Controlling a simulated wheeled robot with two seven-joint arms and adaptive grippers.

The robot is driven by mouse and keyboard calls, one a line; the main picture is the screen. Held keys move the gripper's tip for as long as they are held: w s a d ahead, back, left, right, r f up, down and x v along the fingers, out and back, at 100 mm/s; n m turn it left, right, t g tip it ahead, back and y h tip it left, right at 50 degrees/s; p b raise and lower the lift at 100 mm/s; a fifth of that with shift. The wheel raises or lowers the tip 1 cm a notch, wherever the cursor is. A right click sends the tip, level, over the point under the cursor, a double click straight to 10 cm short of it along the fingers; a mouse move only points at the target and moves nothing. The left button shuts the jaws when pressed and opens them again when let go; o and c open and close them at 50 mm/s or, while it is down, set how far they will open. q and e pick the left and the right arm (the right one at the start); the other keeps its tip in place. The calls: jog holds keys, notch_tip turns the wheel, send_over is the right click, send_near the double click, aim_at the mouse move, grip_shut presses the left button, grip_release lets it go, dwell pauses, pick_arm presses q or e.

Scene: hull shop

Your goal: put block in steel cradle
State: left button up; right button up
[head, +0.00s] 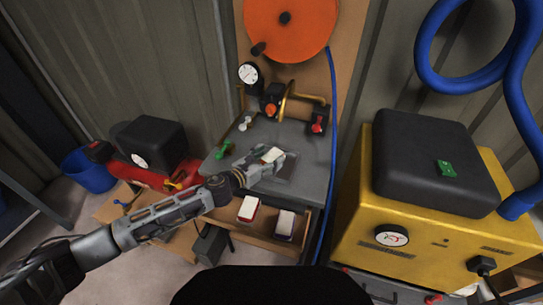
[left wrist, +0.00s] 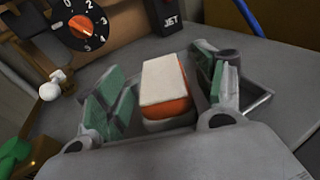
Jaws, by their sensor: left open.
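A block with a white top and orange side (left wrist: 166,88) stands between the spread green-padded fingers of my left gripper (left wrist: 165,93). The gripper is open, with gaps showing on both sides of the block. In the head view the white top of the block (head: 272,154) shows at the end of my left gripper (head: 267,159), over the grey bench top. A shallow grey metal tray, apparently the steel cradle (left wrist: 262,101), lies around and beneath the block. The gripper hides its near side and the block's base. My right gripper is not in view.
An open drawer (head: 228,219) below the bench holds two white-topped blocks, one red-sided (head: 248,209) and one dark-sided (head: 286,222). A dial panel, gauge (head: 250,74) and valve fittings stand behind. A yellow machine (head: 345,235) is at right. A green item (head: 223,149) lies left.

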pick_arm(q)
jog(key=v, duration=0.2)
jog(key=shift+s+a, duration=0.2)
jog(key=shift+s, duration=0.05)
jog(key=v, duration=0.5)
jog(key=shift+v, duration=0.9)
jog(key=shift+s+a+r, duration=0.1)
jog(key=shift+a, duration=0.05)
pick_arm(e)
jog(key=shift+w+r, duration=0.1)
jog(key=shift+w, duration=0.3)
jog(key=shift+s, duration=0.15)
